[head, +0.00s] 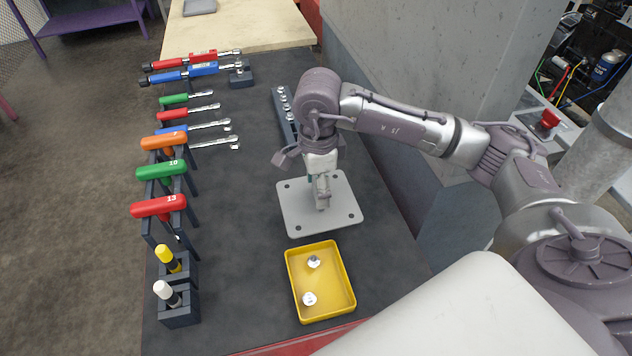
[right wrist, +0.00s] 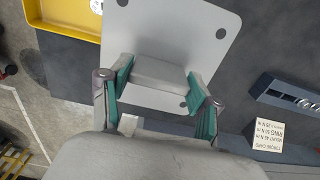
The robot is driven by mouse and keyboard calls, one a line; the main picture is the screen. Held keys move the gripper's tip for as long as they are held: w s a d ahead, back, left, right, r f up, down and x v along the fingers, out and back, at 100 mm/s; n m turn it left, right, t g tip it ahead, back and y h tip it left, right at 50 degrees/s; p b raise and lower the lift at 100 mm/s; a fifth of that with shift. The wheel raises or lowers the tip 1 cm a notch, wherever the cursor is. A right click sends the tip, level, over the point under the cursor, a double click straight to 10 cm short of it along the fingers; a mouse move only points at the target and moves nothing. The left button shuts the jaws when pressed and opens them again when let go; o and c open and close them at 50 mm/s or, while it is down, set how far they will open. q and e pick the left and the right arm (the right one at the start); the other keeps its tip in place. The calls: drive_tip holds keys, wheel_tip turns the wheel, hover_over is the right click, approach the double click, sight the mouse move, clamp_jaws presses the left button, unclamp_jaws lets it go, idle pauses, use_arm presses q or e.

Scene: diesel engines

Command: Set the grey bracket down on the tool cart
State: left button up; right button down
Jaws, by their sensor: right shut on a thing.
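The grey bracket (head: 290,213) is a flat plate with a hole near each corner and a raised block in its middle. It is at the middle of the tool cart's dark top (head: 230,265), looking level; I cannot tell if it touches the top or is just above it. My right gripper (head: 321,190) points down and is shut on the raised block. In the right wrist view the teal pads of the right gripper (right wrist: 160,82) are at both sides of the block, with the bracket's plate (right wrist: 205,28) beyond. My left gripper is not in view.
A yellow tray (head: 333,300) with two small metal parts is in front of the bracket. A dark rail holding sockets (head: 284,115) is behind it. Colored-handled tools (head: 163,172) line the left edge. A grey block (head: 430,80) stands at right. Bare top lies left of the bracket.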

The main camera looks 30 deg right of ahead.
drive_tip(key=w+d+f, duration=0.1)
drive_tip(key=w+d+f+p, duration=0.1)
drive_tip(key=w, duration=0.1)
drive_tip(key=w+d+f, duration=0.1)
drive_tip(key=shift+w+d+f, duration=0.1)
drive_tip(key=shift+w+d, duration=0.05)
drive_tip(key=shift+w, duration=0.25)
drive_tip(key=shift+w+d+f+p, duration=0.4)
drive_tip(key=shift+w+f, duration=0.1)
drive_tip(key=shift+f, duration=0.2)
wheel_tip(320, 180, down, 3)
drive_tip(key=shift+f+p, duration=0.1)
drive_tip(key=shift+p, duration=0.5)
drive_tip(key=shift+f, duration=0.15)
drive_tip(key=shift+f+b, duration=0.25)
drive_tip(key=shift+b, duration=0.05)
drive_tip(key=shift+c, duration=1.2)
unclamp_jaws()
drive_tip(key=shift+r, duration=0.1)
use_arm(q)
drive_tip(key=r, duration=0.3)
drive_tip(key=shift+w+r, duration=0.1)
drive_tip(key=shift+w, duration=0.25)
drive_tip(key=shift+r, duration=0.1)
use_arm(e)
drive_tip(key=shift+r, duration=0.1)
